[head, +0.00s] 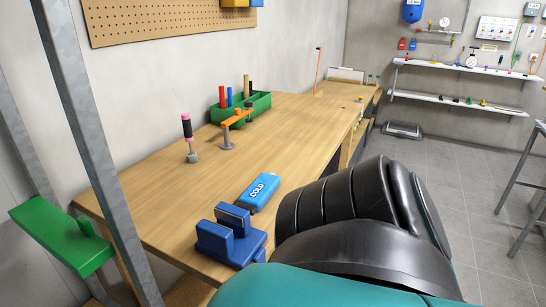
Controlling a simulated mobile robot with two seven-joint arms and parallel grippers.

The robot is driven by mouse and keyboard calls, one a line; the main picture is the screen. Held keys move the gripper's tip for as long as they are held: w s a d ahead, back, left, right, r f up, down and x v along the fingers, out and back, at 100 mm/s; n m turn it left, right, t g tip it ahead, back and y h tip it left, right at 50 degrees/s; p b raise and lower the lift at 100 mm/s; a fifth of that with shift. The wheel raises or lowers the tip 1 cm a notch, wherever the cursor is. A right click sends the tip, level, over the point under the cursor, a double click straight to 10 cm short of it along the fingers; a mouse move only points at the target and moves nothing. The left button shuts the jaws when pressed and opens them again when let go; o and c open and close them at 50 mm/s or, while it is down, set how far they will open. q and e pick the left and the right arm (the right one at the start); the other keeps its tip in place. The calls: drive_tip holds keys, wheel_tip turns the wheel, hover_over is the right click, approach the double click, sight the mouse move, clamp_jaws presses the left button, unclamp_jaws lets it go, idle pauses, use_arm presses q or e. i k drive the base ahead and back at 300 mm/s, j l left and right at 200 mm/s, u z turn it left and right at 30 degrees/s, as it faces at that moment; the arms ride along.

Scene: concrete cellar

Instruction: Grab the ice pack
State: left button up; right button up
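The ice pack (258,191) is a blue block with the word COLD in white on its top. It lies flat on the wooden workbench (160,205), near its front edge, just behind a blue vise. Nothing is touching it from above. A large black and teal part of my own arm fills the lower right, close to the right side of the ice pack. Neither of my grippers shows in the head view.
The blue vise (230,238) stands at the bench's front corner. A green bin (259,106) with tools, an orange clamp (234,119) and a pink-black handled tool (187,130) stand farther back. A metal post (85,120) rises at left. Floor (480,220) is open at right.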

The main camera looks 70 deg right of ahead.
sight(258, 193)
drive_tip(key=z, duration=2.25)
drive_tip(key=u, duration=0.55)
drive_tip(key=l+u, duration=0.2)
drive_tip(key=u, duration=0.15)
drive_tip(key=l+u, duration=0.2)
drive_tip(key=u, duration=0.2)
drive_tip(key=l+u, duration=0.2)
drive_tip(key=u, duration=0.15)
drive_tip(key=k+l+u, duration=0.1)
drive_tip(key=l+u, duration=0.2)
drive_tip(key=l, duration=0.15)
drive_tip(key=k+l+u, duration=0.1)
drive_tip(key=l+u, duration=0.15)
drive_tip(key=l, duration=0.15)
drive_tip(key=k+l+u, duration=0.1)
drive_tip(key=l, duration=0.2)
drive_tip(key=k+l, duration=0.15)
drive_tip(key=l, duration=0.15)
drive_tip(key=k+l+u, duration=0.15)
drive_tip(key=l, duration=0.1)
